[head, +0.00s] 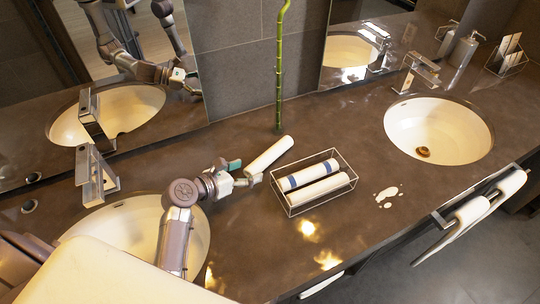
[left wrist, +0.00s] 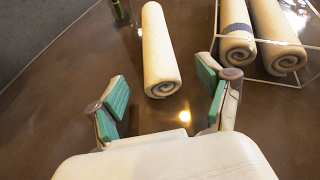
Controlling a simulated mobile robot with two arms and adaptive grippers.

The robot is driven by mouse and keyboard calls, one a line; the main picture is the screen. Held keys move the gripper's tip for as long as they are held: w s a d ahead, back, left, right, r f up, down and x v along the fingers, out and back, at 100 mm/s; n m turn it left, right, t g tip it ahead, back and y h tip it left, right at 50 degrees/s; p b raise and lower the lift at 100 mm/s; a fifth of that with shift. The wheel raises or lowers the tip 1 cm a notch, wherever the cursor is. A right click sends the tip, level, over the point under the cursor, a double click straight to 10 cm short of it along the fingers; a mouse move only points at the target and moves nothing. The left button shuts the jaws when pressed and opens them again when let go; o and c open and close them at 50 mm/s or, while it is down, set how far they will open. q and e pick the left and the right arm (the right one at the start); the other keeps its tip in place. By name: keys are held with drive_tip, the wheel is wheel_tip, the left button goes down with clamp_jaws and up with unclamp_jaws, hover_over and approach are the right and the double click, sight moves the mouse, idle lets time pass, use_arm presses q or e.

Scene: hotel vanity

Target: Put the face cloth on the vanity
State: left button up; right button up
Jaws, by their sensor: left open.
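A plain cream rolled face cloth (head: 268,157) lies on the brown vanity top (head: 345,120), left of the wire basket. In the left wrist view the cloth (left wrist: 159,50) points away from me, its spiral end nearest. My left gripper (head: 245,173) is open beside the near end of the cloth. In the left wrist view its teal-padded fingers (left wrist: 163,88) stand apart, with the near end of the cloth just ahead of the gap between them. The fingers do not visibly grip it. My right gripper is not in view.
The wire basket (head: 353,178) holds two rolled cloths, one blue-banded (head: 308,175). A green stalk (head: 279,75) rises behind the loose cloth. White spots (head: 387,194) mark the counter right of the basket. Basins lie left (head: 135,228) and right (head: 455,130). Towels (head: 472,210) hang at the front right.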

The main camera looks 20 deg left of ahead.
sight(257, 166)
use_arm(q)
drive_tip(key=x, duration=0.4)
drive_tip(key=shift+w+d+r, duration=0.1)
drive_tip(key=shift+w+r, duration=0.05)
drive_tip(key=shift+w, duration=0.05)
drive_tip(key=c, duration=1.3)
drive_tip(key=shift+o, duration=0.2)
wheel_tip(257, 166, up, 10)
drive_tip(key=shift+p, duration=0.55)
drive_tip(key=shift+s+r, duration=0.25)
drive_tip(key=s+d+r+m+g+h+b, duration=0.2)
drive_tip(key=s+d+r+m+g+h, duration=0.1)
drive_tip(key=s, duration=0.9)
wheel_tip(257, 166, up, 4)
drive_tip(key=m+g+h, duration=0.1)
drive_tip(key=m+h, duration=0.1)
drive_tip(key=shift+s+d+f+m, duration=0.15)
drive_tip(key=shift+s+d+m, duration=0.1)
drive_tip(key=shift+s+m, duration=0.1)
